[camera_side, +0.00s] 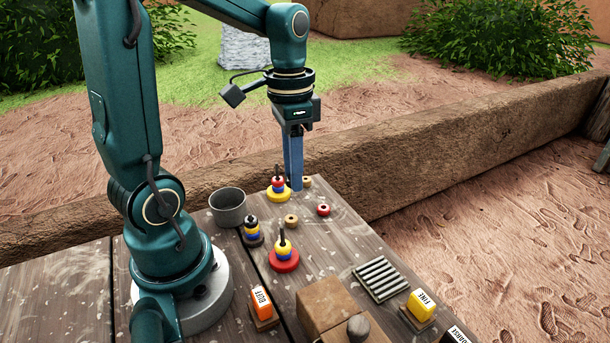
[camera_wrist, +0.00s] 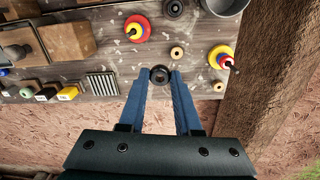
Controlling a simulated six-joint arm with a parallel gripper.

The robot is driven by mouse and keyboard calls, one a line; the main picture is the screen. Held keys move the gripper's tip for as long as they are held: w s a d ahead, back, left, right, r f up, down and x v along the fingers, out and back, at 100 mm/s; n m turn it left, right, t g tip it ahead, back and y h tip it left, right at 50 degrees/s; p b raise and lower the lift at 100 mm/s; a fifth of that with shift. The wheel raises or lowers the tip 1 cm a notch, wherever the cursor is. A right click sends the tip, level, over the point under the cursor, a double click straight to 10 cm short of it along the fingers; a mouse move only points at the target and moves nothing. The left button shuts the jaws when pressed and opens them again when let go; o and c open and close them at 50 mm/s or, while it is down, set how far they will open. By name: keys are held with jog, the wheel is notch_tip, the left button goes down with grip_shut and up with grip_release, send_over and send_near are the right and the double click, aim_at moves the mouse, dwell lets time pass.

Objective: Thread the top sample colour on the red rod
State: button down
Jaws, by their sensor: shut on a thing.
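My gripper (camera_wrist: 160,76) is shut on a small black ring (camera_wrist: 160,73), which shows between the fingertips in the wrist view. In the side view my gripper (camera_side: 294,187) points down close beside the yellow-based rod (camera_side: 273,197); the ring cannot be made out there. The yellow-based rod carries blue and red rings. The red-based rod (camera_side: 284,265) stands nearer the side camera, with blue and yellow rings and its bare dark rod tip upright; it also shows in the wrist view (camera_wrist: 144,36). A dark-based stack (camera_side: 252,229) has blue and yellow rings and a black top.
Loose tan rings (camera_side: 291,220) (camera_side: 307,182) and a red ring (camera_side: 323,210) lie on the wooden table. A grey pot (camera_side: 228,206) stands behind the stacks. A ribbed slab (camera_side: 381,279), wooden boxes (camera_side: 326,305) and labelled blocks (camera_side: 421,305) occupy the front.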

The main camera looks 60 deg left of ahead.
jog(key=shift+m, duration=0.5)
jog(key=s+d, duration=0.1)
jog(key=s+d+r, duration=0.1)
jog(key=s+d, duration=0.1)
jog(key=s+d+r, duration=0.1)
jog(key=shift+s+d+r, duration=0.15)
jog(key=shift+s+d, duration=0.1)
jog(key=shift+d, duration=0.05)
jog(key=shift+f, duration=2.3)
jog(key=shift+f, duration=1.6)
jog(key=shift+c, duration=0.2)
grip_release()
jog(key=shift+r, duration=0.1)
dwell(0.5)
jog(key=shift+r, duration=3.4)
